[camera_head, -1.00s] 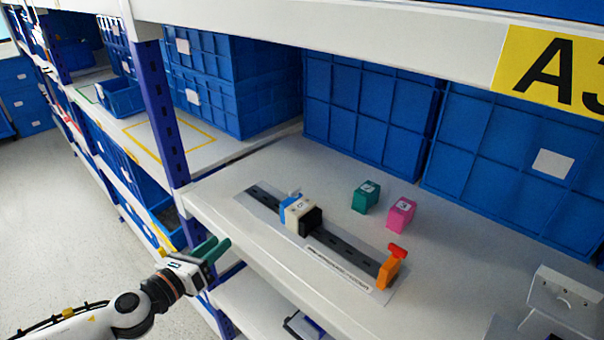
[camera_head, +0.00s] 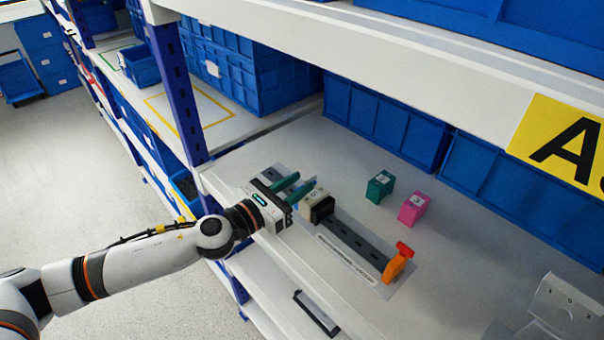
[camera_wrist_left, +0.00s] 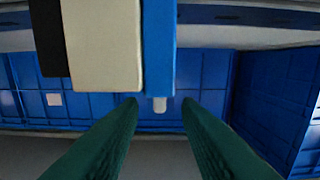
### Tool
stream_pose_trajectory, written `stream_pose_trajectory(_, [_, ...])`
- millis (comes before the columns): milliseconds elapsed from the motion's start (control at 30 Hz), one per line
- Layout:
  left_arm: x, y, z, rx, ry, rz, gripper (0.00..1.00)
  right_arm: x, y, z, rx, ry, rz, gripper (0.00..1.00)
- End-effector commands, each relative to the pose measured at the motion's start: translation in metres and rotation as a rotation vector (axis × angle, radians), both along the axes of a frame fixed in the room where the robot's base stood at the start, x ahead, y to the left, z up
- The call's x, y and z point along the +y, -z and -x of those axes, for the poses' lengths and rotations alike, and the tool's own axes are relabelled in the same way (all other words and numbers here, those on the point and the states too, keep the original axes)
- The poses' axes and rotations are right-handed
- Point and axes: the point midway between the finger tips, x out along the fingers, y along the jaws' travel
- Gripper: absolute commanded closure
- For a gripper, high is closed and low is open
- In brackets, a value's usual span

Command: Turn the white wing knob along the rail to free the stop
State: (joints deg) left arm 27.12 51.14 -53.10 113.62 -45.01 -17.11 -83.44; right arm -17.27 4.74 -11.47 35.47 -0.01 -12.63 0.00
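The block (camera_head: 318,205) on the dark rail (camera_head: 352,238) has cream, black and blue parts. In the left wrist view the cream block (camera_wrist_left: 103,45) and its blue side (camera_wrist_left: 159,48) fill the upper middle. The small white knob (camera_wrist_left: 160,104) shows below the blue part, between and beyond the green fingertips. In the head view my gripper hides it. My left gripper (camera_head: 298,188) is open, its two fingers pointing at the block's blue end, with a visible gap and nothing held. An orange stop (camera_head: 396,266) with a red top stands at the rail's near right end. My right gripper is not in view.
A green block (camera_head: 380,187) and a pink block (camera_head: 414,208) stand on the shelf behind the rail. Blue crates (camera_head: 375,120) line the back. A blue upright post (camera_head: 178,95) stands left, and a white shelf beam (camera_head: 400,65) runs above.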

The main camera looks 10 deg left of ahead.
Motion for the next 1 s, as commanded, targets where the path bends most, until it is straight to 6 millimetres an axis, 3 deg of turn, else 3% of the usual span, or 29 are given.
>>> stream_pose_trajectory(200, [-0.0093, -0.0003, -0.0140, 0.001, 0.000, 0.001, 0.69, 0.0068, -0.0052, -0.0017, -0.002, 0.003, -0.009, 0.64])
stream_pose_trajectory(467, [-0.0100, 0.0008, -0.0149, 0.001, 0.000, 0.000, 0.69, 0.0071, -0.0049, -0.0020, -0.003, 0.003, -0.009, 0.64])
stream_pose_trajectory(667, [-0.0098, 0.0007, -0.0146, 0.001, 0.000, 0.000, 0.99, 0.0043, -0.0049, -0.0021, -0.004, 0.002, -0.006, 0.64])
stream_pose_trajectory(1000, [-0.0107, -0.0008, -0.0140, 0.002, -0.022, 0.001, 1.00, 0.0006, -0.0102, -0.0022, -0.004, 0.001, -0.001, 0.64])
